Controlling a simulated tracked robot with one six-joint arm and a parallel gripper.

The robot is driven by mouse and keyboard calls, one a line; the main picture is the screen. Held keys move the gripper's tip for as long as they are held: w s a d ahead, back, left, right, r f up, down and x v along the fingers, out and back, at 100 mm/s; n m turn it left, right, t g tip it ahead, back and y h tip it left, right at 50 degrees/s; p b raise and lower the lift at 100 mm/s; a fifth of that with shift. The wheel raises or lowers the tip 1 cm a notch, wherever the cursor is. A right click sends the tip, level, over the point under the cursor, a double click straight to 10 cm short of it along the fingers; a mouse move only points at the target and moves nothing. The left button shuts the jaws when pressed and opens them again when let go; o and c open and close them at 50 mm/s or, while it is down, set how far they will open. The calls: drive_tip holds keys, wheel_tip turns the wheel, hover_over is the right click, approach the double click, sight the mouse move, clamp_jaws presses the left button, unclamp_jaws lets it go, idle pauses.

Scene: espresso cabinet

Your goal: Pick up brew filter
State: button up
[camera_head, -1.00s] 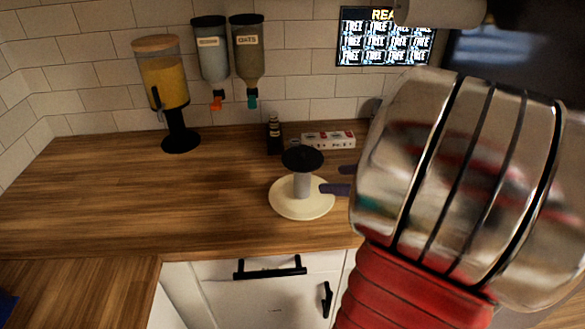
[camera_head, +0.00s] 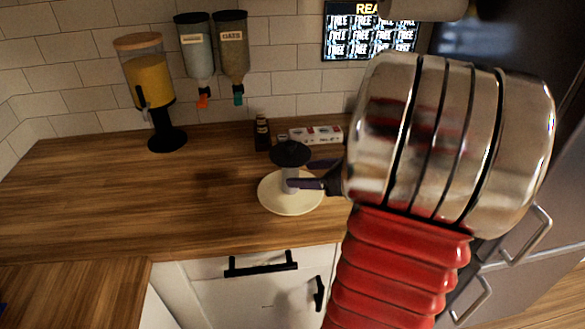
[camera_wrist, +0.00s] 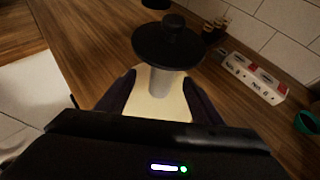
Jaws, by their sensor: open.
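The brew filter appears to be the upright piece with a grey cylinder (camera_wrist: 160,80) and a wide black knobbed top (camera_head: 290,153). It stands on a round cream plate or base (camera_head: 285,201) on the wooden counter; I cannot tell if the two are joined. My gripper (camera_head: 298,173) is open, with its dark fingers level with the cylinder, below the black top. In the wrist view, the fingers of my gripper (camera_wrist: 160,78) lie on either side of the cylinder. The near finger crosses in front of the cylinder in the head view, so contact cannot be told.
A white box (camera_head: 316,135) and a dark bottle (camera_head: 262,133) stand behind the filter. A yellow-filled dispenser (camera_head: 150,85) stands at the back left, beside two wall dispensers (camera_head: 215,50). The counter's left (camera_head: 90,200) is clear. A green cup (camera_wrist: 307,123) shows at the right.

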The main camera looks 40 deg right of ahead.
sight(291, 143)
drive_tip(key=shift+w+a+f, duration=0.1)
drive_tip(key=shift+w+f, duration=0.2)
drive_tip(key=shift+w, duration=0.3)
drive_tip(key=shift+d+x, duration=0.15)
drive_tip(key=shift+x, duration=1.15)
drive_tip(key=shift+d+x, duration=0.15)
drive_tip(key=shift+x, duration=1.15)
drive_tip(key=c, duration=1.2)
wheel_tip(291, 143, up, 10)
drive_tip(key=shift+r, duration=0.1)
